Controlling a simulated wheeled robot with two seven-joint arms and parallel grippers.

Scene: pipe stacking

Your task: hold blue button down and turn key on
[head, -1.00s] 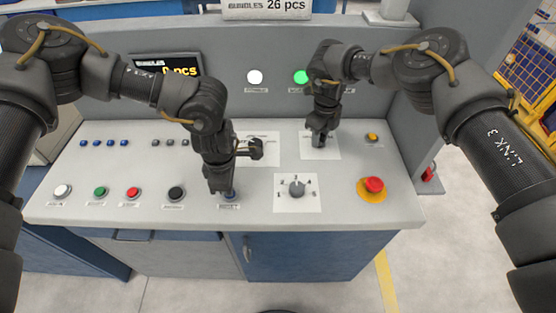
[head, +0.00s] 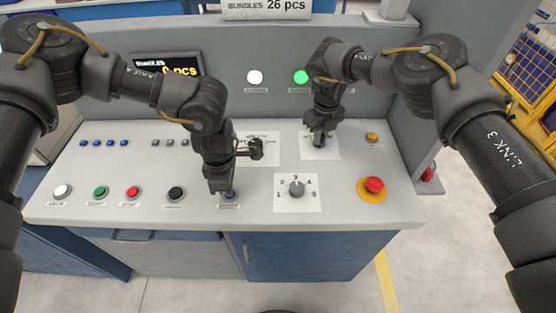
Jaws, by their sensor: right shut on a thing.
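The blue button (head: 229,196) is at the front of the grey console, right of the black button. My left gripper (head: 222,186) points straight down onto it and covers most of it; its tip seems to touch the button, and its fingers are too dark and hidden to read. The key sits on a white plate (head: 331,151) at the back right of the console top. My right gripper (head: 319,141) points down over this plate and is shut on the key, which its fingers hide.
A rotary dial (head: 297,188) sits between the arms, with a red emergency stop (head: 374,185) on yellow to its right. White (head: 255,77) and green (head: 301,77) lamps are lit on the back panel. A small yellow button (head: 372,137) is right of the key plate.

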